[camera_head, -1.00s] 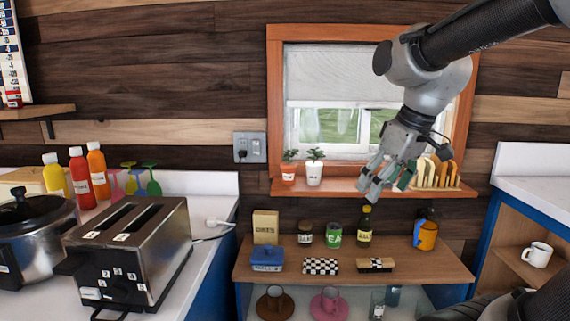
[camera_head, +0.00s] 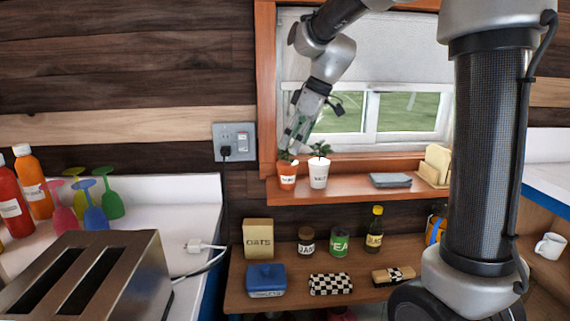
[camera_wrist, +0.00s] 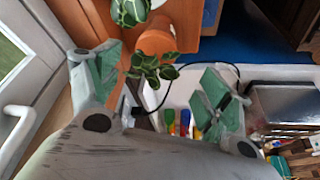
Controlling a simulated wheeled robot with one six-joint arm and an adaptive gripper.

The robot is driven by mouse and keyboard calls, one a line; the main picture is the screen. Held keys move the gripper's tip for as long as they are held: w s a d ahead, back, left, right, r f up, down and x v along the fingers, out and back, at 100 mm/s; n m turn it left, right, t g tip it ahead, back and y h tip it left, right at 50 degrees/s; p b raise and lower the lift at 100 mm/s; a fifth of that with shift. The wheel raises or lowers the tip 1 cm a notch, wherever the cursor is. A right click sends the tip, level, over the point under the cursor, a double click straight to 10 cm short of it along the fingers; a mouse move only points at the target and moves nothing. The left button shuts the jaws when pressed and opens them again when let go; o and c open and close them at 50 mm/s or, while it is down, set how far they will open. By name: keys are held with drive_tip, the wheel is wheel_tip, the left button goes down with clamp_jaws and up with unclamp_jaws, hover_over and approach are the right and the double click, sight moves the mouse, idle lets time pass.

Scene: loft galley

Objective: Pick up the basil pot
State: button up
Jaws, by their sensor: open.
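Two small potted plants stand side by side on the orange window sill shelf (camera_head: 345,188). The left one is a terracotta pot (camera_head: 287,180) with a white label; the right one is a white pot (camera_head: 319,174) with dark lettering. I cannot read surely which label says basil. My gripper (camera_head: 291,145) is open and empty, tilted down just above the terracotta pot. In the wrist view, the terracotta pot (camera_wrist: 156,41) lies beyond the open fingers, its leaves (camera_wrist: 150,68) nearer the left finger. The leaves of the other plant (camera_wrist: 130,12) show at the top edge.
A grey folded cloth (camera_head: 390,180) and a wooden rack (camera_head: 435,164) sit farther right on the sill. The window frame (camera_head: 266,90) is close to my gripper. Below, a wooden shelf (camera_head: 345,265) holds jars, a bottle and boxes. A toaster (camera_head: 95,280) stands at left.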

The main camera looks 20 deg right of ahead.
sight(282, 161)
drive_tip(key=shift+w+f, duration=0.1)
drive_tip(key=shift+w, duration=0.2)
drive_tip(key=shift+w+f, duration=0.1)
drive_tip(key=shift+f, duration=0.25)
drive_tip(key=x, duration=0.7)
drive_tip(key=shift+w+a+r, duration=0.15)
drive_tip(key=shift+w+a, duration=0.05)
drive_tip(key=shift+w, duration=0.1)
drive_tip(key=c, duration=1.3)
